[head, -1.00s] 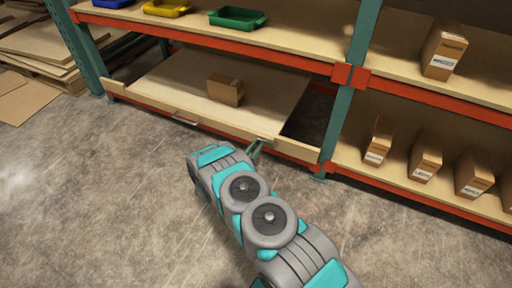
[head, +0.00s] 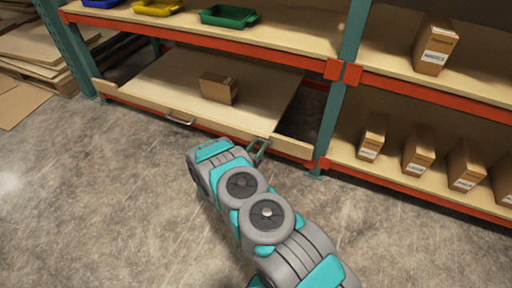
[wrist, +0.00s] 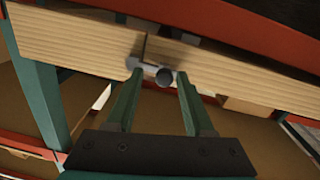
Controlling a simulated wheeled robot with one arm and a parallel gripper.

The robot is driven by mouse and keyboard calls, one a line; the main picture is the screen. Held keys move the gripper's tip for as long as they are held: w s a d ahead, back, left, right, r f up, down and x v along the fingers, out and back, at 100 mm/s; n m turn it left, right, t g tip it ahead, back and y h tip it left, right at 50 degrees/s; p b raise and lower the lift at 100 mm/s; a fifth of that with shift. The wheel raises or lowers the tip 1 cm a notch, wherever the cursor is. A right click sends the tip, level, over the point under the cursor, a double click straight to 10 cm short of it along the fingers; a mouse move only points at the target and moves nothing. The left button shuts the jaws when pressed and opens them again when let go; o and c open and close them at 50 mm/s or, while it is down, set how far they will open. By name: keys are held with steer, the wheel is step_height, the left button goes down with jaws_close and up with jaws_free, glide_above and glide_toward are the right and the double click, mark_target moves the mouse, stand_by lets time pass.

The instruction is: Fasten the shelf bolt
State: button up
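The shelf (head: 165,84) is a pale wooden pull-out board low in the rack, with a pull handle (head: 180,118) on its front. The shelf bolt (wrist: 163,77) is a grey metal piece with a round end, on the wooden front board (wrist: 75,42) beside a dark seam in the wrist view. My gripper (head: 260,149) is at the right part of the shelf front. In the wrist view its two green fingers (wrist: 160,80) stand apart, one on each side of the bolt. Whether either finger touches it is unclear. The bolt's far part is hidden.
A brown box (head: 218,88) rests on the shelf. A teal rack post (head: 333,120) stands to the right, with several labelled boxes on lower boards beyond it. Coloured trays, including a green one (head: 228,16), sit above. The concrete floor (head: 90,190) in front is clear.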

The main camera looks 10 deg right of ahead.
steer(key=shift+v, duration=3.95)
